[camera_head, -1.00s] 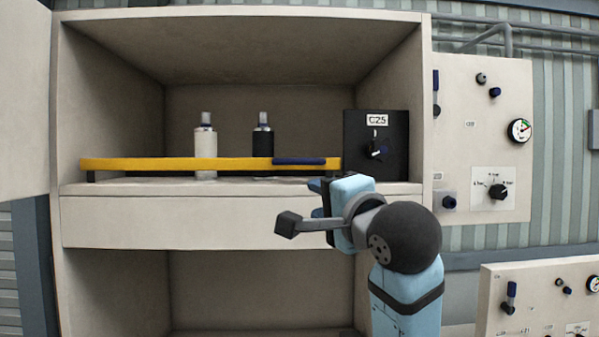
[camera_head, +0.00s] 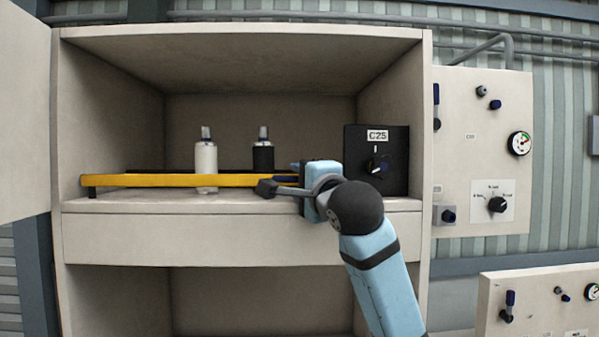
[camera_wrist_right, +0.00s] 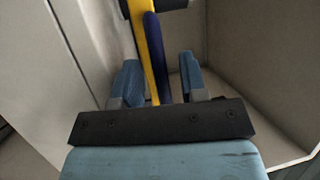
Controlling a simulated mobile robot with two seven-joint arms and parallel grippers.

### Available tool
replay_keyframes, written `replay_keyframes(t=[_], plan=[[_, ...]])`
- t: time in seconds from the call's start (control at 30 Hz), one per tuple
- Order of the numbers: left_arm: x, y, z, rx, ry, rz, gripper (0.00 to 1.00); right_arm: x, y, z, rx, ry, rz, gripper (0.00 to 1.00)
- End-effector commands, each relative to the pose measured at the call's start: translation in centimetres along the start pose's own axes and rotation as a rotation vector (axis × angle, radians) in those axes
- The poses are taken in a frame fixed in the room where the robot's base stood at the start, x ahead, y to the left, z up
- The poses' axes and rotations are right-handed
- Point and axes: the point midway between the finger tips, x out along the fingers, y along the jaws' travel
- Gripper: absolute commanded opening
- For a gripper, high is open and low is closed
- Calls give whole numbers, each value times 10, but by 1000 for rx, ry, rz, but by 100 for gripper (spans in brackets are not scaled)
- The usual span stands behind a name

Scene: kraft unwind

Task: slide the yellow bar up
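The yellow bar (camera_head: 180,180) lies level across the front of the cabinet shelf, low, just above the shelf's edge. Its dark blue grip is at the right end, mostly hidden by my arm in the head view; the grip (camera_wrist_right: 156,60) shows along the bar in the right wrist view. My right gripper (camera_head: 297,174) is at that right end. In the right wrist view its two blue fingers (camera_wrist_right: 160,82) stand apart, one on each side of the bar and grip, with gaps visible. My left gripper is not in view.
A white bottle (camera_head: 206,160) and a black bottle (camera_head: 263,158) stand behind the bar. A black C25 box (camera_head: 394,162) with a knob stands close right of my gripper. An open cabinet door (camera_head: 24,110) is at left. The space above the bar is clear.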

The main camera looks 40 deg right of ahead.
Motion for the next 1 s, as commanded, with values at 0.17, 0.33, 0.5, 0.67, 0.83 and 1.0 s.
replay_keyframes(t=[0.17,0.33,0.5,0.67,0.83,1.0], plan=[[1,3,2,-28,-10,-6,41,11,0,0,0,1,0,39],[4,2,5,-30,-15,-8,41,12,0,0,0,0,-1,39],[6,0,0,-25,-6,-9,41,12,0,0,0,0,-1,23],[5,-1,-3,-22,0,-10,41,12,0,0,0,0,-1,0],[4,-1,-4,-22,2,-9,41,12,-2,0,1,0,-2,0],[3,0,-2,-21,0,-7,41,16,-30,-2,7,2,-8,0]])
